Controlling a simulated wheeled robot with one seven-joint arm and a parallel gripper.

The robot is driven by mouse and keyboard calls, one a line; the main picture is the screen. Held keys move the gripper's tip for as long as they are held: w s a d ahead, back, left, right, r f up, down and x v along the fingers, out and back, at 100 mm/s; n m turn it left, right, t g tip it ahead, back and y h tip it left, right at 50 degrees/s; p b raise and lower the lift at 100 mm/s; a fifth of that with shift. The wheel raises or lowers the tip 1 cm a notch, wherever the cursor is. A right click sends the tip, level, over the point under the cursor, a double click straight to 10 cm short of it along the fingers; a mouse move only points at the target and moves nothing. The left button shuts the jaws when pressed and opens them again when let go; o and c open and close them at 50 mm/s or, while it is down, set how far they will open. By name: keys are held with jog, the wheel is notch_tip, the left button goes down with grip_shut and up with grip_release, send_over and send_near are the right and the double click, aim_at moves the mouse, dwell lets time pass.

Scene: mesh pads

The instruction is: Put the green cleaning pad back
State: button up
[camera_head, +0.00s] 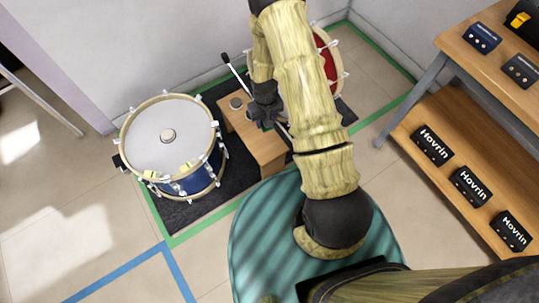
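I cannot make out a green cleaning pad for certain. Two small yellow-green pieces (151,174) sit at the near rim of the blue drum (196,181), which has a white head with a small round grey-white piece at its middle. My gripper (264,112) is dark and hangs over a small wooden table (262,151), to the right of the drum. Its fingers are small and dark here, so I cannot tell whether they are open or hold anything. A small round grey thing (236,103) lies on the table, left of my gripper.
A red drum (328,62) stands behind my arm, partly hidden. A black-tipped white stick (237,74) rises near the gripper. A wooden shelf unit (408,128) with several dark boxes (432,145) stands right.

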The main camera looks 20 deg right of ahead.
notch_tip(320, 180, down, 7)
jog(key=n+b, duration=0.1)
jog(key=b, duration=1.1)
jog(key=n+b, duration=0.1)
jog(key=b, duration=1.2)
send_over(269, 149)
notch_tip(269, 149, down, 5)
jog(key=shift+s+d, duration=0.1)
notch_tip(269, 149, down, 6)
jog(key=b, duration=0.3)
jog(key=shift+f+b, duration=0.15)
jog(key=shift+b, duration=0.2)
jog(key=shift+f+b, duration=1.15)
jog(key=shift+f, duration=0.7)
jog(key=shift+f, duration=0.15)
